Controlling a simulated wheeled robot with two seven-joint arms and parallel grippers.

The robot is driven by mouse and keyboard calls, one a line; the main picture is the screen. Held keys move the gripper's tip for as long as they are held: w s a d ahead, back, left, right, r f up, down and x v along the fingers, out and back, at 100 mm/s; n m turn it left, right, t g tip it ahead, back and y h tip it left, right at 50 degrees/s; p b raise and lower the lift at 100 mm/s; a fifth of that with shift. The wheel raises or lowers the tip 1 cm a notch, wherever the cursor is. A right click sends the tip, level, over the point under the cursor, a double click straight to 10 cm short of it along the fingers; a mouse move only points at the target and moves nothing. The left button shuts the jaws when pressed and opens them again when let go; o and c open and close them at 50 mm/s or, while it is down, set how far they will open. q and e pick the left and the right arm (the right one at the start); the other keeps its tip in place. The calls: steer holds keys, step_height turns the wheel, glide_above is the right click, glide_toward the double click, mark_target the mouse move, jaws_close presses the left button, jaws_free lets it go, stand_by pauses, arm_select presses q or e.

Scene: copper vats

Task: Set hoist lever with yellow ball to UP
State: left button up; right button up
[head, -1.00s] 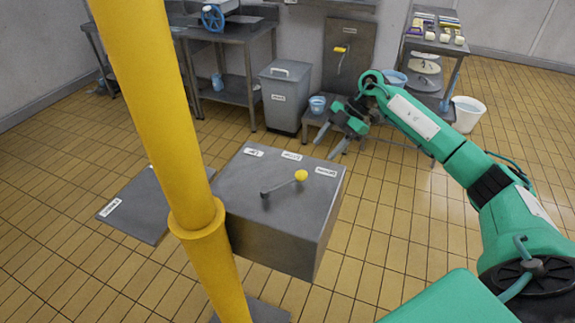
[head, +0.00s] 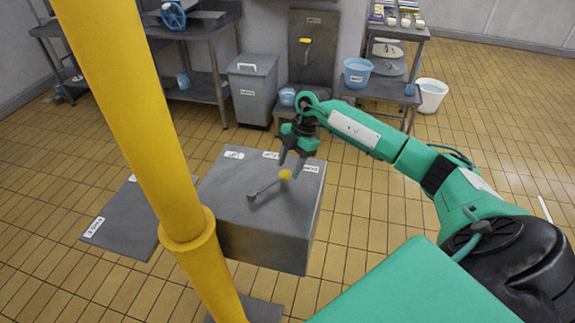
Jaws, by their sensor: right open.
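The hoist lever (head: 266,186) is a thin grey arm on top of a grey metal box (head: 265,240). Its yellow ball (head: 285,174) is at the right end of the arm, pointing to the label side nearest DOWN (head: 309,168). The label that seems to read UP (head: 233,155) is at the box's left back, and a partly covered label (head: 270,155) is between them. My right gripper (head: 291,163) is open, pointing down over the back of the box, with its fingers just behind and above the ball. Whether they touch it I cannot tell. My left gripper is not in view.
A thick yellow post (head: 130,110) with a collar stands in front, left of the box. A grey floor plate (head: 125,225) lies left. Behind are a grey bin (head: 255,92), a steel table (head: 190,35) and blue buckets (head: 357,73).

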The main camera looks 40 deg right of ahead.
steer(key=shift+x, duration=1.1)
jaws_close()
